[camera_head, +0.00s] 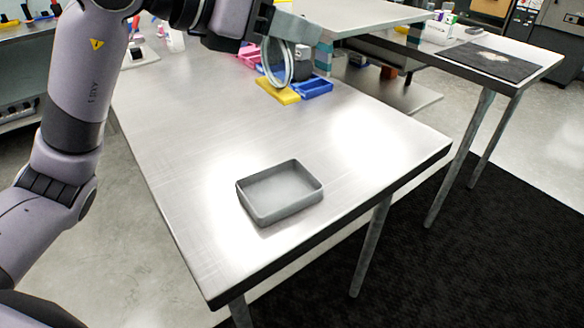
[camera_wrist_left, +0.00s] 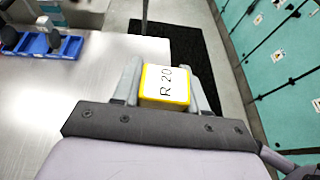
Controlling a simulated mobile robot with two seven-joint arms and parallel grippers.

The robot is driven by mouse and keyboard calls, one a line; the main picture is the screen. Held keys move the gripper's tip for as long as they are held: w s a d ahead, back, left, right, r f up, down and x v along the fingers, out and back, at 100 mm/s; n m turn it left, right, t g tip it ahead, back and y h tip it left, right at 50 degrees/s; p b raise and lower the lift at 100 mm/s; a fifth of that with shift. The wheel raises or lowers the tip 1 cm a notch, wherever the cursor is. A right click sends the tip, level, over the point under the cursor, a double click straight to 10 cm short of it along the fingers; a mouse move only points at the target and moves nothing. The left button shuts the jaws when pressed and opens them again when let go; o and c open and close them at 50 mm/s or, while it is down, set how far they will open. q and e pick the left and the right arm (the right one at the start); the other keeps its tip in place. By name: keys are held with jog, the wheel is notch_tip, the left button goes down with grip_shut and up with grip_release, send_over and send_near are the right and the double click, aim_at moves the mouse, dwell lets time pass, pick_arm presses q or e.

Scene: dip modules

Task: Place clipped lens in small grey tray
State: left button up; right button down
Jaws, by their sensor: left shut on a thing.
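My left gripper (camera_head: 292,30) is above the far part of the metal table, beyond the tray. It is shut on the clipped lens, whose round clear ring (camera_head: 274,64) hangs below the fingers in the head view. In the left wrist view, a white block with yellow edges marked "R 20" (camera_wrist_left: 165,85) sits between the fingers; the ring is hidden there. The small grey tray (camera_head: 262,216) stands empty on the near part of the table, well apart from the lens. My right gripper is not in view.
Behind the lens are a yellow bin (camera_head: 283,94), a blue bin (camera_head: 316,88) and pink bins (camera_head: 249,59). A raised shelf (camera_head: 372,18) stands at the back right. The table (camera_head: 185,120) is clear between the bins and the tray.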

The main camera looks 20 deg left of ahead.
pick_arm(q)
jog(key=shift+f+b, duration=0.55)
jog(key=shift+f, duration=9.3)
jog(key=shift+f, duration=0.15)
jog(key=o, duration=1.1)
jog(key=shift+c, duration=0.2)
